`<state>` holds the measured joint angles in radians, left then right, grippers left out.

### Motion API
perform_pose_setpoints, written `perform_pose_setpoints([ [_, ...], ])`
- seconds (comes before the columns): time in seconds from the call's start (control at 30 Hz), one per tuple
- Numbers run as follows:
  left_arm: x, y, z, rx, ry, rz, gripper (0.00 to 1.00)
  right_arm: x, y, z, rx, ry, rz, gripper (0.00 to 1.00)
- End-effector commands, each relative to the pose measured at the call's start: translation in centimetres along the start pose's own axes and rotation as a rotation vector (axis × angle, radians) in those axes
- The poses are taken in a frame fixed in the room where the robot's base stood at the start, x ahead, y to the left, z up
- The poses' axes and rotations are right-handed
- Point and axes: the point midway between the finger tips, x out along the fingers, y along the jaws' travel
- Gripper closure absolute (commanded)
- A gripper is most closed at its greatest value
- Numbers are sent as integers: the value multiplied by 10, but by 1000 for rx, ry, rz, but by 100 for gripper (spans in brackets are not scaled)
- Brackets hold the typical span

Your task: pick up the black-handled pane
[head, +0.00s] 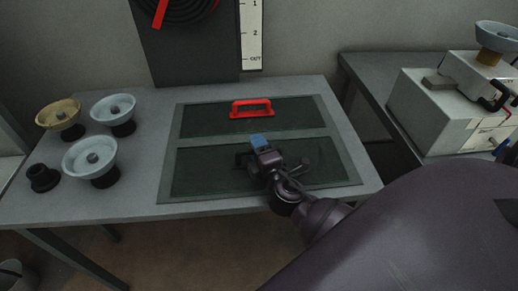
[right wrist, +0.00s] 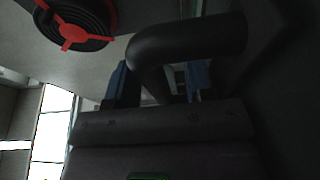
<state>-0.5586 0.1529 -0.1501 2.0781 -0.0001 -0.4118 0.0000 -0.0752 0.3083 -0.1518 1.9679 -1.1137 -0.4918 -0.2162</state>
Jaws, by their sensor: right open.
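The black-handled pane (head: 210,176) is a dark glass panel lying in the near half of a grey frame on the table. Its black handle (head: 241,158) is partly hidden behind my right gripper (head: 261,141). In the right wrist view the handle (right wrist: 185,42) arches large and close across the middle. The blue fingers of my right gripper (right wrist: 163,83) show apart near it. The gripper is open at the handle, and I cannot tell whether the bar lies fully between the fingers. My left gripper is out of view.
A second pane with a red handle (head: 251,108) fills the frame's far half. Several bowl-topped stands, including a gold one (head: 59,115), and a small black cup (head: 42,178) stand at left. A white machine (head: 450,100) stands on the right bench.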

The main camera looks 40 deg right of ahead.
Motion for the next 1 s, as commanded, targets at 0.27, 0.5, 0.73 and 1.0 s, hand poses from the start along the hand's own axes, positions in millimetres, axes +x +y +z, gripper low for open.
perform_pose_setpoints([
  [0.27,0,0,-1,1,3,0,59,11,0,0,-1,-1,-1,51],
  [0.5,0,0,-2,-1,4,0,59,10,0,0,-1,-1,-1,71],
  [0.73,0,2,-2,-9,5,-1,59,10,0,0,-1,-1,-1,100],
  [1.0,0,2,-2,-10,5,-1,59,10,0,0,0,-1,-1,100],
])
